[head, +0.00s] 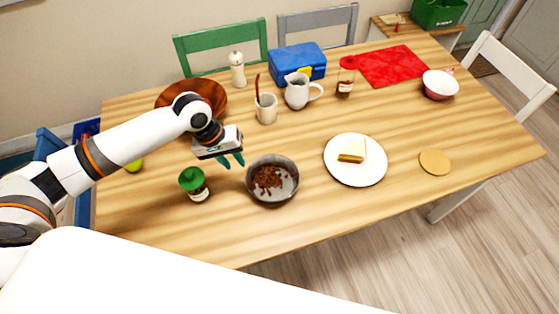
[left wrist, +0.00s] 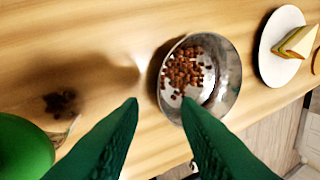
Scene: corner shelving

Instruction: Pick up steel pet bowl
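The steel pet bowl (head: 272,194) stands upright on the wooden table, with brown kibble inside. It also shows in the left wrist view (left wrist: 222,95), right of centre, beyond the fingertips. My left gripper (head: 233,162) is above the table, just behind and to the left of the bowl in the head view. Its two green fingers are apart with nothing between them. In the left wrist view the right fingertip (left wrist: 187,102) overlaps the bowl's near rim in the picture; I cannot tell whether it touches. My right gripper is not in view.
A green-lidded jar (head: 194,184) stands left of the bowl. A white plate with a sandwich (head: 352,151) is to its right. A cup (head: 266,109), a white jug (head: 297,92) and a brown wooden bowl (head: 214,92) stand behind. The table's front edge is close to the bowl.

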